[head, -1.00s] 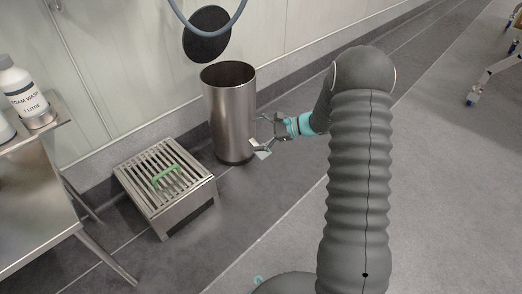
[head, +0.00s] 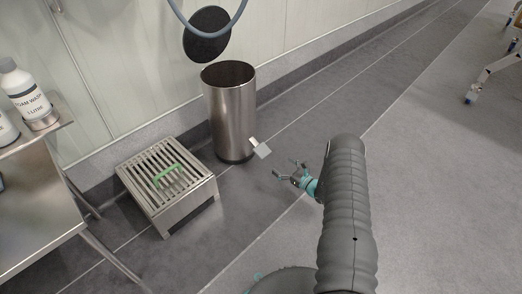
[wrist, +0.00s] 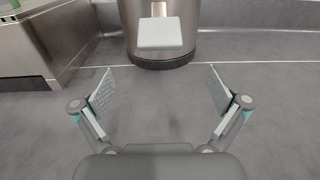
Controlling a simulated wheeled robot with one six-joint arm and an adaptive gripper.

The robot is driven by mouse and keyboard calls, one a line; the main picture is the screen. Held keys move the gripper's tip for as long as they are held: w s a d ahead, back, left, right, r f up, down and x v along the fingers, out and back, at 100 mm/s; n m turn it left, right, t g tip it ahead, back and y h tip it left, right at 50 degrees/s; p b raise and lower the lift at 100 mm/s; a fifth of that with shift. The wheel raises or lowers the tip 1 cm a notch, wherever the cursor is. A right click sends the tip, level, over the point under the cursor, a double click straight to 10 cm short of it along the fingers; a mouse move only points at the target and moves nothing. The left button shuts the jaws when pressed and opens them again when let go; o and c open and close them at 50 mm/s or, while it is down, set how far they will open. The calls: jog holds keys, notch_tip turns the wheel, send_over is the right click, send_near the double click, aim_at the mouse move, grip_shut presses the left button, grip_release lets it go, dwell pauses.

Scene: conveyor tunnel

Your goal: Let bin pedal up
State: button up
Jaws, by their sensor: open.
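The bin (head: 229,105) is an upright brushed-steel cylinder on a dark base, open at the top. Its pedal (head: 261,149) is a pale flat plate sticking out low on the right side. In the wrist view the pedal (wrist: 160,33) is centred ahead, in front of the bin (wrist: 184,12). A black disc (head: 206,35) stands upright behind the bin's rim; I cannot tell if it is the bin's raised lid. My gripper (head: 287,168) is open and empty, apart from the pedal. Its spread fingers also show in the wrist view (wrist: 156,92).
A slatted metal step (head: 190,203) with a green handle stands left of the bin. A steel table (head: 50,215) with bottles is at the far left. A hose (head: 235,22) hangs in front of the wall. The floor (head: 420,190) on the right is clear.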

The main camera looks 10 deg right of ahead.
aim_at(265, 153)
jog(key=b+x, duration=0.1)
jog(key=x, duration=1.2)
jog(key=shift+w+a, duration=0.2)
jog(key=shift+w, duration=0.05)
